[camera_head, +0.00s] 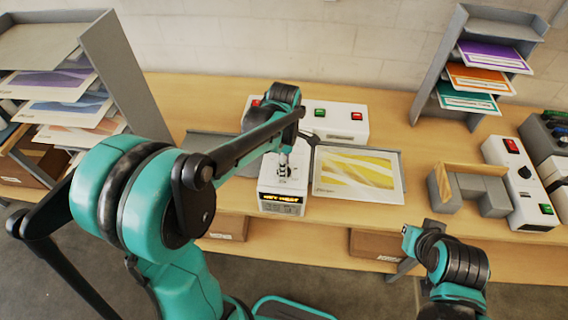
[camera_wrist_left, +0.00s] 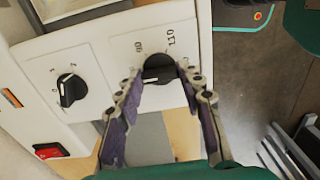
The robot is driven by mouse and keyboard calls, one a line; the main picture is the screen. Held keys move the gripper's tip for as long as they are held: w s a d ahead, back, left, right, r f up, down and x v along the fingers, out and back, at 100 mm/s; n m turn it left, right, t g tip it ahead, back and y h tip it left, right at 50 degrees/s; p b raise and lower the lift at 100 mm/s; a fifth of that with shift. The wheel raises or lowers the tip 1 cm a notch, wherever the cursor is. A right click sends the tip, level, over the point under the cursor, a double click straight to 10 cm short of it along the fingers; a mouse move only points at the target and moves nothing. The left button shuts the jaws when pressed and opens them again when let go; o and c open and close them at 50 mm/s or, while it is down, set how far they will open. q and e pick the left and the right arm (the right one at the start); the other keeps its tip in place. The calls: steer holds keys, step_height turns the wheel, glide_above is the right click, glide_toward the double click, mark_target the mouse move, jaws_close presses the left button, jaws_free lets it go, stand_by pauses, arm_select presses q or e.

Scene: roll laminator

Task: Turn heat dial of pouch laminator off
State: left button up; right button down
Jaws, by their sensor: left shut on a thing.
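The pouch laminator (camera_head: 335,122) is a white unit on the wooden table, with a control box (camera_head: 268,184) in front that bears a lit display. In the left wrist view its heat dial (camera_wrist_left: 158,69) is a black knob with marks such as 90 and 110 around it. My left gripper (camera_wrist_left: 161,76) has its fingertips on either side of this dial and is shut on it. In the head view my left gripper (camera_head: 284,166) is over the control box, and the arm partly hides the laminator. My right gripper (camera_head: 411,238) is low at the right, its jaws unclear.
A second black dial (camera_wrist_left: 70,90), marked 0, 1, 2, and a red switch (camera_wrist_left: 49,151) share the panel. A yellow-patterned sheet (camera_head: 357,173) lies right of the control box. Paper racks stand at both sides. A grey stand (camera_head: 443,188) and another white control unit (camera_head: 518,180) are at right.

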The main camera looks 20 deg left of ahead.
stand_by(0.3)
arm_select(q)
steer(key=o, duration=1.2)
steer(key=shift+c, duration=0.2)
steer(key=shift+r, duration=0.1)
step_height(320, 180, up, 12)
steer(key=s+f+m+t+b, duration=0.7)
steer(key=s+f+m+b, duration=0.3)
steer(key=m, duration=1)
steer(key=s+f, duration=0.3)
steer(key=f, duration=0.3)
steer(key=shift+a+f+b, duration=0.25)
steer(key=shift+f+b, duration=0.05)
